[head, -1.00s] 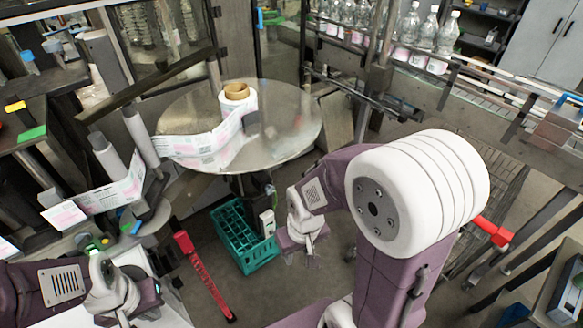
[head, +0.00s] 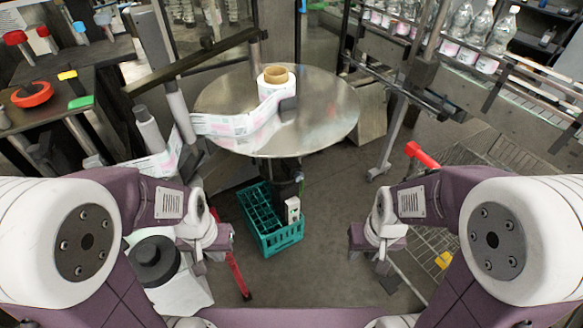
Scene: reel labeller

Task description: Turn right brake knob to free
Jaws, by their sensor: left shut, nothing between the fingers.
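My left gripper (head: 200,265) is shut and empty, hanging low left of the teal crate. My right gripper (head: 380,267) hangs over the floor right of the crate; its finger gap is too small to read. Neither gripper visibly touches anything. I cannot pick out the right brake knob or its setting with certainty. A round metal reel table (head: 325,115) carries a label roll (head: 272,85) with a brown core. The printed label web (head: 225,125) runs from it to the left, past grey rollers (head: 150,130).
A teal crate (head: 262,237) stands on the floor beneath the reel table. A black round part (head: 155,262) sits at the lower left, close to my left arm. A red ring (head: 32,94) lies on the left bench. Bottles (head: 475,38) line the back right.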

